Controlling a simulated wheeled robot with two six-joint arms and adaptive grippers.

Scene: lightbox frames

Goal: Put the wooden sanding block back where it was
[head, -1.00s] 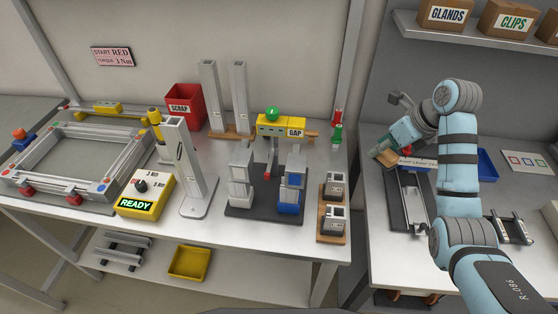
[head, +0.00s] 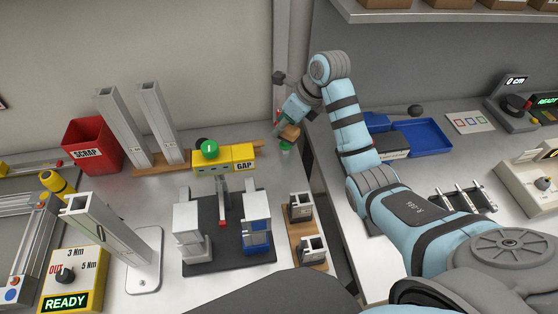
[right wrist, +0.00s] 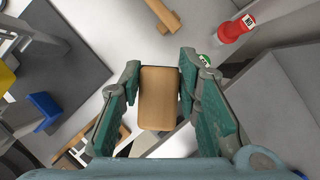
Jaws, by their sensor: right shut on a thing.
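The wooden sanding block (right wrist: 159,98) is held between the two green fingers of my right gripper (right wrist: 160,68) in the right wrist view. In the head view, the block (head: 289,132) shows as a small tan shape under my right gripper (head: 288,122). The gripper is over the back right corner of the left bench, close to the green-capped bottle (head: 285,147). Whether the block touches anything below cannot be told. My left gripper is not in view.
The red bottle (right wrist: 233,30) stands near the block in the right wrist view. The yellow GAP gauge (head: 225,158) and a black fixture plate (head: 218,257) are left of the gripper. A blue tray (head: 428,137) lies on the right bench (head: 385,285).

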